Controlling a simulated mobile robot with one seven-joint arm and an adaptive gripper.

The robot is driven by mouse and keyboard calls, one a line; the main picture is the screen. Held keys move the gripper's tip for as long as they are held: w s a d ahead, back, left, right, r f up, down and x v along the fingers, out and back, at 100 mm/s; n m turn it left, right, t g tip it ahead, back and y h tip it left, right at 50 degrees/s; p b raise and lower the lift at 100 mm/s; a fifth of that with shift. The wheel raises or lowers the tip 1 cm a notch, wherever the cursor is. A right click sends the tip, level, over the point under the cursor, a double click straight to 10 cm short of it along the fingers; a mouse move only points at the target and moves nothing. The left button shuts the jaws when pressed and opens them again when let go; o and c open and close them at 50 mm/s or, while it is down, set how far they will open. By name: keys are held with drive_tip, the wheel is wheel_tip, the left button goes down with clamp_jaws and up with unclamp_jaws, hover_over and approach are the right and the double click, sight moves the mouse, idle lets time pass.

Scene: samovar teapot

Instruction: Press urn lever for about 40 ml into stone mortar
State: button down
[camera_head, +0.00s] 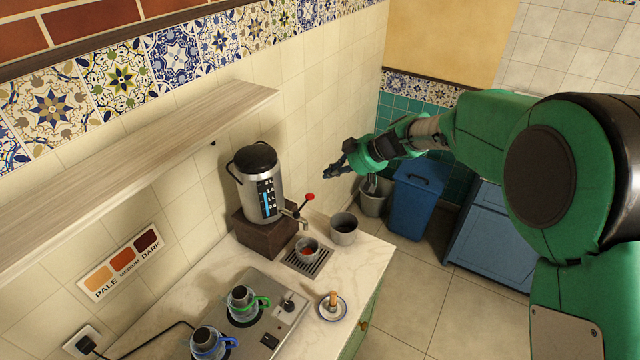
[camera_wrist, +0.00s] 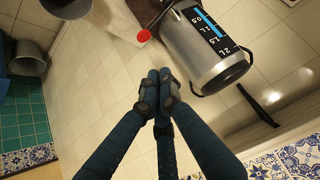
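The urn (camera_head: 262,185) is a steel dispenser with a black lid, on a brown block. Its lever has a red knob (camera_head: 310,196) above the spout (camera_head: 295,216). The knob (camera_wrist: 144,36) and urn body (camera_wrist: 208,50) also show in the wrist view. A small grey cup with reddish contents (camera_head: 308,244) stands on the drip tray under the spout. A larger grey bowl-like vessel (camera_head: 344,226) stands right of it; I cannot tell which is the stone mortar. My gripper (camera_head: 334,171) is above and right of the knob, apart from it. Its fingertips (camera_wrist: 160,82) meet, with nothing visible between.
A hob (camera_head: 262,318) with two glass teapots, one green-handled (camera_head: 242,299) and one blue-handled (camera_head: 207,341), is at the front left. A saucer (camera_head: 342,312) holds a small wooden-handled item. A shelf (camera_head: 150,150) juts from the wall. Bins (camera_head: 418,195) stand beyond the counter.

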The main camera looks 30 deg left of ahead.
hover_over(312, 198)
wheel_tip(312, 198, down, 7)
drive_tip(key=shift+s+f+p, duration=0.1)
drive_tip(key=shift+s+p, duration=0.05)
drive_tip(key=shift+p, duration=0.2)
wheel_tip(312, 198, down, 2)
drive_tip(key=shift+d+f, duration=0.15)
drive_tip(key=shift+f, duration=0.75)
drive_tip(key=shift+f, duration=0.1)
